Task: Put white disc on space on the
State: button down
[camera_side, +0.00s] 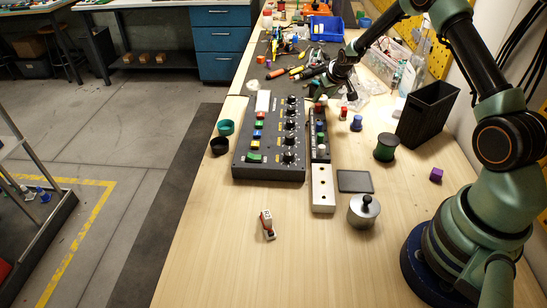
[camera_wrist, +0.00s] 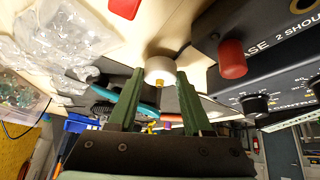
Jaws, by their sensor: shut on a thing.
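My gripper (camera_wrist: 160,75) has its two green fingers on either side of a white disc (camera_wrist: 160,66), shut on it. A small yellow stub shows on the disc's near face. In the side view my gripper (camera_side: 338,80) is beyond the far end of the black control panel (camera_side: 270,174), low over the bench; the disc is too small to make out there. A narrow dark strip (camera_side: 320,154) with coloured caps stands along the panel's right side. The task line names no clear target, and I cannot tell which space is meant.
A red knob (camera_wrist: 232,58) is close in the wrist view. The front bench is mostly clear.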

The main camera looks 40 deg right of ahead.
notch_tip(320, 180, up, 18)
jog(key=s+a+r+n+y, duration=0.1)
jog(key=s+a+r, duration=0.15)
jog(key=a, duration=0.45)
jog(key=s+a+r+n, duration=0.1)
jog(key=s+a+r, duration=0.1)
jog(key=s+a, duration=0.35)
jog(key=s+a+f+n+y, duration=0.1)
jog(key=s+a+f+y, duration=0.1)
jog(key=s+a, duration=0.9)
jog(key=m+h, duration=0.3)
send_over(323, 98)
jog(key=shift+s+f, duration=0.1)
jog(key=shift+f, duration=0.8)
notch_tip(323, 98, down, 20)
jog(key=shift+r, duration=0.2)
